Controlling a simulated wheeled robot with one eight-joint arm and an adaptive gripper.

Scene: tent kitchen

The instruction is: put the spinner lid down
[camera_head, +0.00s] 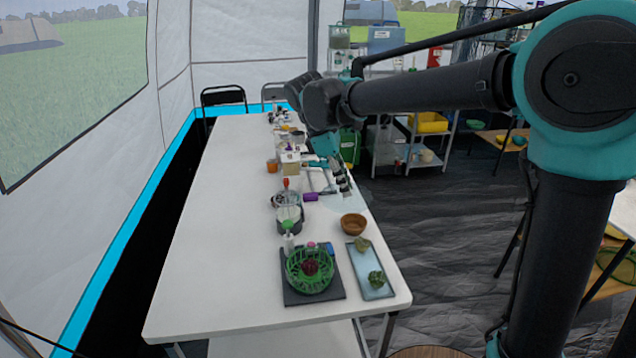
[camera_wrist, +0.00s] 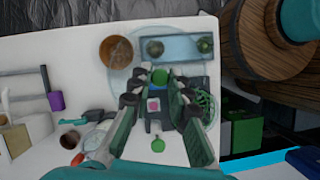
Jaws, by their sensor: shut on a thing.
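The spinner lid (camera_wrist: 160,75) is a clear, see-through disc with a green knob. My gripper (camera_wrist: 160,82) is shut on the knob in the wrist view, with the disc spreading beyond the fingertips. In the head view my gripper (camera_head: 343,183) is over the right side of the table, beyond the brown bowl, and the lid is only a faint pale disc there. A green slotted basket (camera_head: 310,270) with a dark red thing in it stands on a dark mat (camera_head: 292,298) at the table's near end; it also shows in the wrist view (camera_wrist: 206,106).
A brown bowl (camera_head: 353,224) and a blue tray (camera_head: 372,290) with green vegetables lie along the right edge. A clear dark-based container (camera_head: 289,222) stands behind the basket. More items crowd the far table. The white table's (camera_head: 215,260) left side is clear.

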